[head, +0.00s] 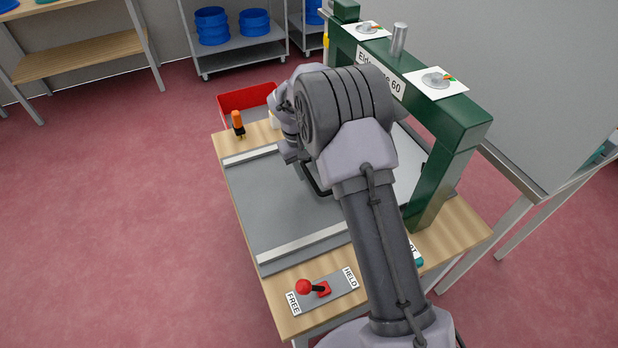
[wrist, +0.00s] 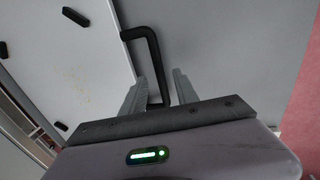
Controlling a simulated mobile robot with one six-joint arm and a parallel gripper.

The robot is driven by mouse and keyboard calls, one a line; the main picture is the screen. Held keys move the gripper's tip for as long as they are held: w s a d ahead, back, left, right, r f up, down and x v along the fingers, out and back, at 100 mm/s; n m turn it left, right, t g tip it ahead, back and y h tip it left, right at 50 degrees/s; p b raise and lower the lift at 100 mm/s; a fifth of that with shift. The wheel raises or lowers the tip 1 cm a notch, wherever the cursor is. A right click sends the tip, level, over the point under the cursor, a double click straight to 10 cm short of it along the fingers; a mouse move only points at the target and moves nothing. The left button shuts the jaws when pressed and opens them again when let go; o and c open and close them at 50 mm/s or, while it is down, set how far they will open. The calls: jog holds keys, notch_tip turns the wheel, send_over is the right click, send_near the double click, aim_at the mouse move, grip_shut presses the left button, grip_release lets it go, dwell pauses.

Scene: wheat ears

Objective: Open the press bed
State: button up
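The press has a green frame (head: 440,110) over a flat grey bed (head: 270,200) with pale rails at both sides. A black bent handle (head: 318,186) sticks out at the edge of a light plate (head: 408,185), partly hidden by my arm. In the wrist view the black handle (wrist: 153,55) runs from the light plate (wrist: 60,60) down between my gripper's fingers (wrist: 158,82). The fingers are apart, with a gap beside the handle; I cannot tell whether either touches it. My arm hides the gripper in the head view. A red-knobbed lever (head: 304,287) leans toward FREE, away from HELD.
A red bin (head: 246,98) and an orange-topped item (head: 238,121) are at the far left of the wooden table (head: 455,230). Shelving with blue tubs (head: 212,25) is further back. The red floor to the left is clear.

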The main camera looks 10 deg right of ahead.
jog(key=shift+w+d+f, duration=0.1)
jog(key=shift+d+f, duration=0.05)
jog(key=shift+f, duration=0.45)
jog(key=shift+d+f, duration=0.1)
jog(key=shift+f, duration=0.45)
grip_shut()
dwell(0.5)
